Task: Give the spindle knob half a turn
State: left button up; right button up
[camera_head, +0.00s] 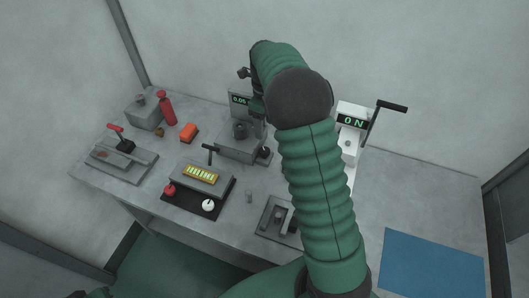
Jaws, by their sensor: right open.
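A grey press-like device (238,148) with a dark round cup-shaped part and a small display (239,99) stands at the middle back of the table. The display seems to read 0.05 or 0.06. A small dark part (243,73) sticks out above the display; I cannot tell if it is the spindle knob or part of my gripper. My right gripper (256,104) is beside the display, over the device, and largely hidden by my own green arm. It is open. I cannot make out contact with a knob. My left gripper is not in view.
A white device (350,146) with an "0 N" display and black lever stands right of my arm. A black base (181,204) with a yellow-marked block, red bottle (167,110), orange block (189,132) and red-handled fixture (122,164) are left. A blue mat (432,264) lies front right.

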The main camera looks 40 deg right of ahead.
aim_at(265, 150)
notch_tip(265, 150, down, 14)
jog(key=shift+d+r, duration=0.1)
jog(key=shift+d, duration=0.05)
jog(key=shift+f, duration=0.25)
jog(key=shift+a, duration=0.2)
jog(key=shift+c, duration=1.3)
grip_shut()
jog(key=shift+r+n+p, duration=0.25)
jog(key=shift+n+p, duration=0.3)
jog(key=shift+n, duration=0.65)
jog(key=shift+d+f+n, duration=0.1)
jog(key=shift+f+n, duration=0.05)
jog(key=shift+n, duration=1.05)
